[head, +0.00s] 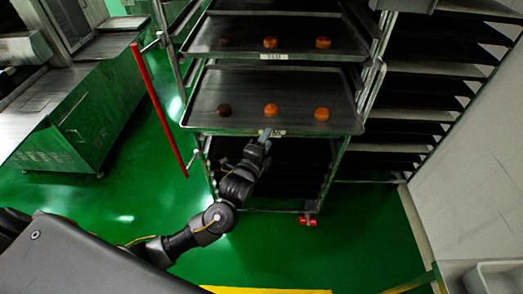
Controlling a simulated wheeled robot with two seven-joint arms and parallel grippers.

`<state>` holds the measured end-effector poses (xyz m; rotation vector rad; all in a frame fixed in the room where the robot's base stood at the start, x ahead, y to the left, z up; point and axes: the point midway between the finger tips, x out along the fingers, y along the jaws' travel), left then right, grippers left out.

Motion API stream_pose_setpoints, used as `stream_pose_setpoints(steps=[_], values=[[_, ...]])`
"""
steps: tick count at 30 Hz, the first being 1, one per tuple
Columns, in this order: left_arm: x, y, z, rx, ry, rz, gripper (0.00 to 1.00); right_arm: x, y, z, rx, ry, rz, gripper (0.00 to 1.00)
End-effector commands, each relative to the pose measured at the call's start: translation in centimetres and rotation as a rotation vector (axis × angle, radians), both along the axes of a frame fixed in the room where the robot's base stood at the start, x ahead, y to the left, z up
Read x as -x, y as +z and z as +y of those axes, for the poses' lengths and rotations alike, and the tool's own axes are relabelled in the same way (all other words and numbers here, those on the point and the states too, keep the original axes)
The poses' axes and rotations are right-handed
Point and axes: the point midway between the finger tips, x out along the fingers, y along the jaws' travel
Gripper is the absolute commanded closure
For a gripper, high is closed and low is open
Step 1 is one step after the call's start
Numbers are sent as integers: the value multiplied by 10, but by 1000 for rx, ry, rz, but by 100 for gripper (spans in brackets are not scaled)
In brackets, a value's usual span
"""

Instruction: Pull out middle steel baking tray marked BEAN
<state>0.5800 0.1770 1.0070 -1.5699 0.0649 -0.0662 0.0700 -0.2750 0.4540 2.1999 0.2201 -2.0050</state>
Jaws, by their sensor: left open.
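A steel baking tray (295,92) sits in the rack below another tray and carries a dark brown bun (224,110) and two orange buns, one in the middle (271,109) and one at the right (321,114). A small pale label (278,133) is on its front edge, partly covered by my left gripper, so I cannot read it. My left gripper (265,134) is open at the middle of this front edge; whether the fingers straddle or touch the rim is too small to tell. My right gripper is out of view.
An upper tray (340,40) with a label (273,56) and three buns sits above. Dark rack levels (290,155) lie below. A red bar (160,110) stands at the rack's left. Another rack (420,90) is at right. Green floor (130,200) is clear in front.

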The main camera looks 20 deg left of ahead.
Motion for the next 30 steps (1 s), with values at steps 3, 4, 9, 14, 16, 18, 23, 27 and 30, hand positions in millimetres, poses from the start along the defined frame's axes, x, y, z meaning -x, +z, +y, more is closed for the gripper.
stream_pose_setpoints(steps=[3, 4, 9, 14, 16, 18, 23, 27, 30], values=[[22, -3, 1, 2, -1, 2, 55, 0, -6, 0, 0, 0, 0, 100], [26, -2, 2, 2, -1, 2, 55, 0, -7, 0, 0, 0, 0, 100], [41, -1, 3, 1, 0, 1, 55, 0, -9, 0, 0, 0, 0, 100], [44, 0, 3, 1, 0, 1, 55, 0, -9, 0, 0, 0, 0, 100], [44, 0, 3, 0, 0, 1, 55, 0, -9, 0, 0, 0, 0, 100], [44, 0, 3, 0, 0, 1, 55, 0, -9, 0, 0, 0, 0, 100], [44, 0, 3, 0, 0, 1, 55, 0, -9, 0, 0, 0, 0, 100], [44, 0, 3, 8, 0, 2, 55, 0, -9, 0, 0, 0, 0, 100], [44, 1, 3, 70, 0, 4, 55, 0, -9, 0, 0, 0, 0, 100]])
